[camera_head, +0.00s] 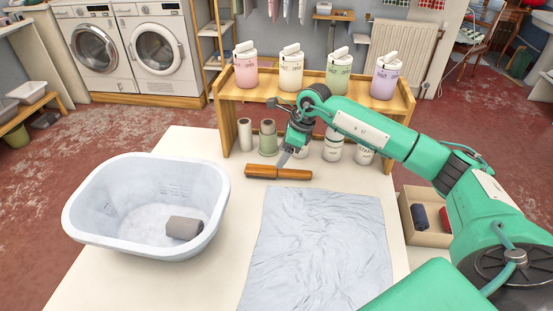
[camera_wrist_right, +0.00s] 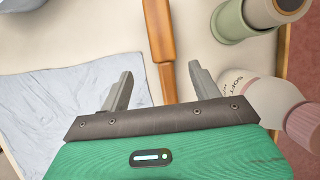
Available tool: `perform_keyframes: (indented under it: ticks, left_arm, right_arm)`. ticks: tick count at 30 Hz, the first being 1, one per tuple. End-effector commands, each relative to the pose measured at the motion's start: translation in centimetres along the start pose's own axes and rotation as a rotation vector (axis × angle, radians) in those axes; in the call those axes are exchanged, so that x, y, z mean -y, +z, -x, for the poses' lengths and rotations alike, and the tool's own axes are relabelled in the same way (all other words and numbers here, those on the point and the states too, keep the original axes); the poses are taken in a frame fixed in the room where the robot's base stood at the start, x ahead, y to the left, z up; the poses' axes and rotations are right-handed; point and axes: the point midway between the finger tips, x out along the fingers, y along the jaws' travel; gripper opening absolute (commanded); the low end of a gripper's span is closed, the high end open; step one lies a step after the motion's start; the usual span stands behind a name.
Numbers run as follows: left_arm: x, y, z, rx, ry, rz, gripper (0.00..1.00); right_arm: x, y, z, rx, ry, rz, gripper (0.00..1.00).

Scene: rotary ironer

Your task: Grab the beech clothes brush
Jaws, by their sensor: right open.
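The beech clothes brush (camera_head: 278,172) is a long orange-brown wooden piece lying across the table, in front of the wooden shelf. In the right wrist view the brush (camera_wrist_right: 159,35) runs from the top edge down between my two fingers, and its near end is hidden behind the gripper body. My right gripper (camera_head: 287,156) points down just over the brush. It is open, with nothing held, and its spread fingers (camera_wrist_right: 160,72) show on either side of the brush. I cannot tell whether they touch it. My left gripper is not in view.
A crumpled pale cloth (camera_head: 318,250) lies in front of the brush. Several bottles stand under the wooden shelf (camera_head: 310,88), close behind the gripper. A cardboard box (camera_head: 425,237) is at right.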

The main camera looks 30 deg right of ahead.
Motion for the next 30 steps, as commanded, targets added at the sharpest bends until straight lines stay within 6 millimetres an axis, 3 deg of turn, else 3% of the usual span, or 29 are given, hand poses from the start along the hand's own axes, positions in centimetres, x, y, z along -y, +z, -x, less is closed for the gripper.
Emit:
perform_keyframes:
  ticks: [11, 21, 27, 28, 30]
  left_arm:
    - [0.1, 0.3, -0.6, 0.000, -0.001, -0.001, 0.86]
    - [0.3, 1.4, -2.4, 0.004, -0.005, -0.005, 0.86]
    - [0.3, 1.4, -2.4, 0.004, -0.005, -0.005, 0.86]
    - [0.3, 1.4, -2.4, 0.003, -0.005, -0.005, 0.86]
    - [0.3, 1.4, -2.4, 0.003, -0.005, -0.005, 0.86]
  right_arm:
    - [0.0, -0.1, -2.9, 0.000, 0.001, -0.001, 0.64]
    - [0.0, -0.3, -7.3, 0.000, 0.002, -0.001, 0.64]
    - [0.1, -0.3, -7.5, 0.000, 0.000, -0.001, 0.64]
    - [0.1, -0.3, -7.5, 0.000, 0.000, -0.001, 0.62]
    - [0.1, -0.3, -7.5, 0.000, 0.000, 0.000, 0.48]
